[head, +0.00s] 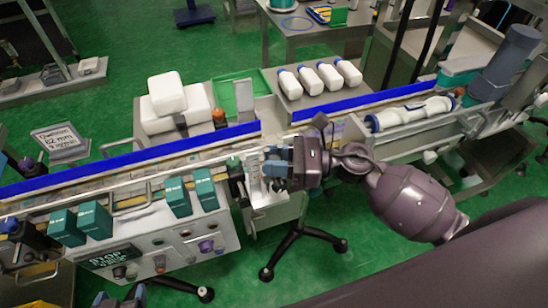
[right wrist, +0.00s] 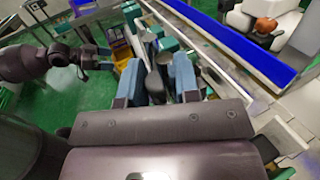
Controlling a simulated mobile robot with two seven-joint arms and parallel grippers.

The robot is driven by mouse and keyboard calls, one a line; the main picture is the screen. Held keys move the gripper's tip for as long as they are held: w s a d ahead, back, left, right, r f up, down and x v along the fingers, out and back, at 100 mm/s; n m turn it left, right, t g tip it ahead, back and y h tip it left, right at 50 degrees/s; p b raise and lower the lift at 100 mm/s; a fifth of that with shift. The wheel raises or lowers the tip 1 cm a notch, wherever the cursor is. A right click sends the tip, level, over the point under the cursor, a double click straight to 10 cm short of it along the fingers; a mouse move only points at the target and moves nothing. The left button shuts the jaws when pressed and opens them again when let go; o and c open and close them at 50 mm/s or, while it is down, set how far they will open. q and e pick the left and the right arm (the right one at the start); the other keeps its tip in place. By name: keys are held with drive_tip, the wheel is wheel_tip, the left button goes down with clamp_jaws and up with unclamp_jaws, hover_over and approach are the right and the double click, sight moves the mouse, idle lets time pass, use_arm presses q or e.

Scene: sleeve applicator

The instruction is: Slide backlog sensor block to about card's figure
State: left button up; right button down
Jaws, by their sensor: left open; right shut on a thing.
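A card (head: 61,142) stands on a post behind the rail at the left in the head view. Its figure looks like 52 mm, but the print is small. My right gripper (head: 268,168) is at the front rail near the middle. It is shut on what seems to be the sensor block (head: 255,186), a pale metal piece on the rail. The right wrist view shows a grey part (right wrist: 155,80) between the blue fingers; the fingers hide much of it. My left gripper (head: 120,298) is open at the bottom left edge, away from the rail, partly cut off.
A conveyor with a blue guard (head: 130,160) runs across.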

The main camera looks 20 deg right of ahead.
sight(274, 159)
drive_tip(key=shift+r+p, duration=1.25)
drive_tip(key=shift+r, duration=1.5)
drive_tip(key=shift+f, duration=0.1)
drive_tip(key=c, duration=0.9)
unclamp_jaws()
drive_tip(key=shift+f, duration=0.1)
